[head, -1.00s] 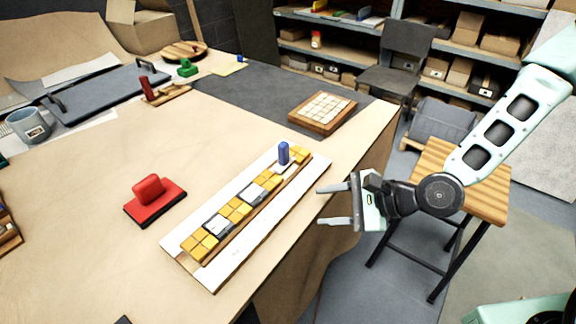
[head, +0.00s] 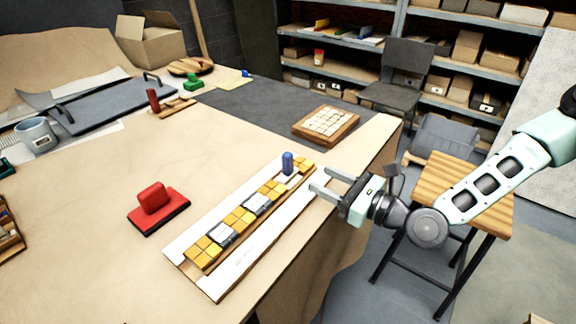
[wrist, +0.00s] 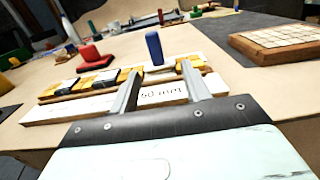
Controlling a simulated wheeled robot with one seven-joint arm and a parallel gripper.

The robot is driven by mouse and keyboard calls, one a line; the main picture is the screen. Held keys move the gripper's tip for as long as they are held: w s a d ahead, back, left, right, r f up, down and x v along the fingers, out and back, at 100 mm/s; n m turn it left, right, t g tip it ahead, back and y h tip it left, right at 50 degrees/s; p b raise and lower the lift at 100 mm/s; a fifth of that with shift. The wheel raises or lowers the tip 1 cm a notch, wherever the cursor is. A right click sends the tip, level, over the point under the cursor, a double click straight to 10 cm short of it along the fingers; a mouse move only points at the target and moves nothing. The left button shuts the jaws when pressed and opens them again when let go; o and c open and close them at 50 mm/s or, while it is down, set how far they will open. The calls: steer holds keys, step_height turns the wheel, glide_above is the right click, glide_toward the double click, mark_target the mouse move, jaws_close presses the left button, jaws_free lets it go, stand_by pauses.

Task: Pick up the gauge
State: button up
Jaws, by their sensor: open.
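The gauge appears to be the blue upright handle (head: 288,162) on a pale base, standing near the far end of a row of yellow and grey tiles (head: 238,218). The blue handle also shows in the wrist view (wrist: 154,48), upright, beyond and roughly between my fingertips. My gripper (head: 320,180) is open and empty, to the right of the handle and apart from it. In the wrist view its two fingers (wrist: 161,70) point toward the tile row over a white board (wrist: 165,94) marked "50 mm". The gauge's base is partly hidden among the tiles.
A red-handled block (head: 156,203) lies left of the tile row. A wooden tray of pale tiles (head: 325,122) sits behind, near the table's right edge. A wooden stool (head: 462,190) stands right of the table. The tabletop's left middle is clear.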

mark_target(292, 167)
steer(key=p+x, duration=0.1)
steer(key=x, duration=0.5)
steer(key=shift+w+a, duration=0.25)
steer(key=shift+a, duration=0.05)
steer(key=p+x, duration=0.1)
steer(key=x, duration=0.1)
steer(key=p+x, duration=0.1)
steer(key=x, duration=0.1)
steer(key=shift+s+a+r, duration=0.1)
steer(key=shift+a+r, duration=0.05)
steer(key=shift+a, duration=0.25)
steer(key=shift+w+a, duration=0.3)
steer(key=shift+a, duration=0.05)
jaws_close()
